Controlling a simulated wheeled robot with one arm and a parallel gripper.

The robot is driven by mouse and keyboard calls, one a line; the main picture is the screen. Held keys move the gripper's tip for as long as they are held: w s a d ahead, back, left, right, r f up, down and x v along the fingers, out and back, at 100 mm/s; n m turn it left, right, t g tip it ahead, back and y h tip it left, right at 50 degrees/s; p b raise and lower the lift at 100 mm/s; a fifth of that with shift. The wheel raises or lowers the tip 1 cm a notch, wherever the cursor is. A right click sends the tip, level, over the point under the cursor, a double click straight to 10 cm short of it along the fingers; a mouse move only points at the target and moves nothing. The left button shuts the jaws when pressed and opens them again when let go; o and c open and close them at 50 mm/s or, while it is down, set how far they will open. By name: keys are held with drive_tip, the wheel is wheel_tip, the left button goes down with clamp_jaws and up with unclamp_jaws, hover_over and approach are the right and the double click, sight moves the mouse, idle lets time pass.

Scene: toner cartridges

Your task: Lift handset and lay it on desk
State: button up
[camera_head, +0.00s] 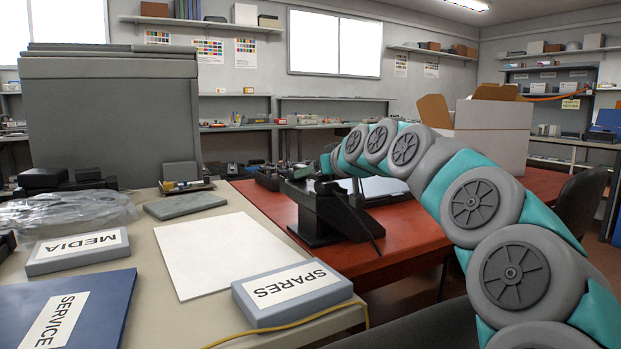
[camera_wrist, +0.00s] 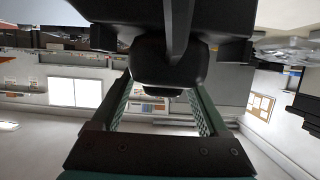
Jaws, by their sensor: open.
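A black desk phone (camera_head: 318,215) stands at the near edge of the red desk (camera_head: 410,232) in the head view. A long dark bar, which looks like the handset (camera_head: 362,218), slants along its right side. My gripper (camera_wrist: 162,90) is open; its green, mesh-sided fingers fill the lower middle of the wrist view. A rounded black part (camera_wrist: 160,68) shows between the fingers, under a larger black body. Contact with the fingers cannot be told. In the head view my arm arches over from the right and ends behind the phone, where the fingers are hardly visible.
A beige table on the left holds a SPARES box (camera_head: 292,290), a MEDIA box (camera_head: 78,250), a blue SERVICE folder (camera_head: 65,308) and a white sheet (camera_head: 222,250). An open carton (camera_head: 492,130) stands behind my arm. Red desktop right of the phone looks bare.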

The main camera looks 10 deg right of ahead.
drive_tip(key=x, duration=0.2)
drive_tip(key=shift+w+a, duration=0.15)
drive_tip(key=shift+w, duration=0.1)
clamp_jaws()
idle(0.4)
